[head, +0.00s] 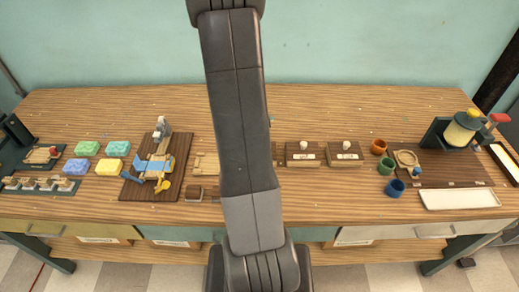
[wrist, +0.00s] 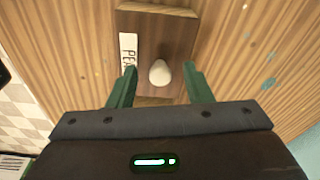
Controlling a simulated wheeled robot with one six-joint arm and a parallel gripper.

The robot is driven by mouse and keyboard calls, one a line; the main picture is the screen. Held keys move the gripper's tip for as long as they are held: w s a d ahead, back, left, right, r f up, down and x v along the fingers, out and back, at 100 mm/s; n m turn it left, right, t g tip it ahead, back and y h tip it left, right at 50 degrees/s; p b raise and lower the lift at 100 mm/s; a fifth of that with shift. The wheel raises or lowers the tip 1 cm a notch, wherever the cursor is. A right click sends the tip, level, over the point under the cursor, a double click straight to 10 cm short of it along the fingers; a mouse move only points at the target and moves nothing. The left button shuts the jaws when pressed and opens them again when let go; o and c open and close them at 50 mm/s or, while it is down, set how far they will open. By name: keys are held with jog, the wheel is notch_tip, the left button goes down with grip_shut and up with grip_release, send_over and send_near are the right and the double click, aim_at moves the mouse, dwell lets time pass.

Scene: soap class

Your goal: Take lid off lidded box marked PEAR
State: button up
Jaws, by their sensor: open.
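A wooden lidded box (wrist: 150,25) lies ahead in the wrist view, with a white label (wrist: 128,50) that reads "PEA" before my finger hides the rest. A pale rounded knob (wrist: 159,72) stands on its lid. My gripper (wrist: 160,78) is open, with one green finger on each side of the knob and a gap on both sides. In the head view my arm hides the gripper and whatever is beneath it. Two knobbed boxes, a nearer one (head: 303,160) and one to its right (head: 344,160), stand right of my arm; their labels are too small to read.
A white tray (head: 460,199) lies farther right. The wooden table (head: 330,105) is clear behind the boxes.

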jog(key=shift+f, duration=0.35)
jog(key=shift+c, duration=0.3)
grip_shut()
jog(key=shift+r, duration=0.1)
